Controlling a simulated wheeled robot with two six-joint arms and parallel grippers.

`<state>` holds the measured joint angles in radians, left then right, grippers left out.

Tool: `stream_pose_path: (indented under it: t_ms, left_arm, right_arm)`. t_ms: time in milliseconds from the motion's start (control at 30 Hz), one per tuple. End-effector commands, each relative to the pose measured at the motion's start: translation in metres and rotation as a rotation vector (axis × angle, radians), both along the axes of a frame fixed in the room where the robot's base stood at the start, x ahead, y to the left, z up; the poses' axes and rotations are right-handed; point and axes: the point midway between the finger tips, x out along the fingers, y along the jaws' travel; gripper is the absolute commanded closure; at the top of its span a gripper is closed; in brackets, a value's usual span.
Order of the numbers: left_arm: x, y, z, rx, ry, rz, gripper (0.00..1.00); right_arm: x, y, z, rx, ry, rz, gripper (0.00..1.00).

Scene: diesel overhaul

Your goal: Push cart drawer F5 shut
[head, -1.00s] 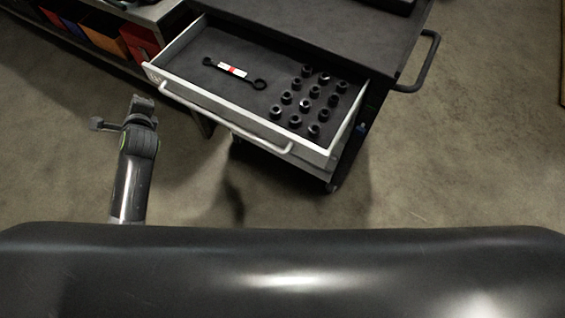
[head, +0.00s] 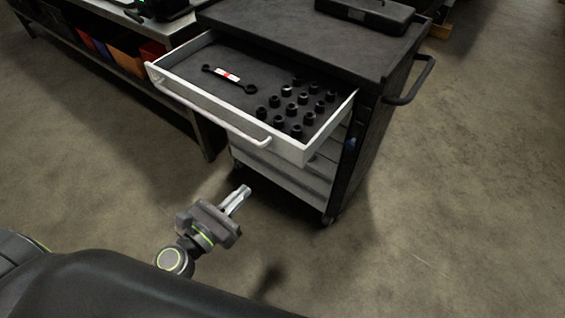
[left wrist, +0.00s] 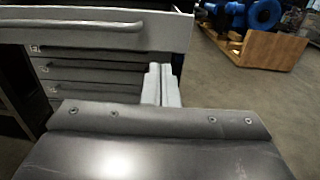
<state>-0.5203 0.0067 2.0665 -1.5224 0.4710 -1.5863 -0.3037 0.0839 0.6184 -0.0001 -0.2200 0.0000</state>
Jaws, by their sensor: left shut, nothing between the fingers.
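The cart (head: 375,120) has its top drawer (head: 290,150) pulled well out; I cannot read a label on it. A spanner (head: 228,76) with a white and red tag and several black sockets (head: 293,108) lie in it. Its bar handle (head: 212,117) runs along the front; in the left wrist view the handle (left wrist: 75,24) spans the top left. My left gripper (head: 240,192) is shut and empty, in front of and below the drawer, apart from it. Its fingers (left wrist: 160,85) show in the left wrist view, pointing towards the cart. My right gripper is out of view.
Lower drawers (left wrist: 90,70) of the cart look shut. A black case (head: 365,14) lies on the cart top. A bench with coloured bins (head: 130,45) stands at the left. A blue machine on a wooden pallet (left wrist: 262,50) shows at the right. Floor before the cart is clear.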

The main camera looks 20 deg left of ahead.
Motion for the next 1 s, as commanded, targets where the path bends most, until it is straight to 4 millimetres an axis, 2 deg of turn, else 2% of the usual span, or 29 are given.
stream_pose_path:
  t_ms: [233,600,800,1000]
  left_arm:
    - [0.042,-0.015,0.006,-0.004,-0.003,0.000,1.00]
    - [0.106,-0.038,0.004,-0.004,-0.001,0.001,1.00]
    - [0.122,-0.044,0.002,-0.004,-0.001,0.002,1.00]
    - [0.125,-0.045,0.001,-0.003,0.000,0.002,1.00]
  right_arm:
    - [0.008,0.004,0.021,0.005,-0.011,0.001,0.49]
    - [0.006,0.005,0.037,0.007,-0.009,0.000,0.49]
    - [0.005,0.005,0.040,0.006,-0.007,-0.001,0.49]
    - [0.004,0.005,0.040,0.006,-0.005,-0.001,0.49]
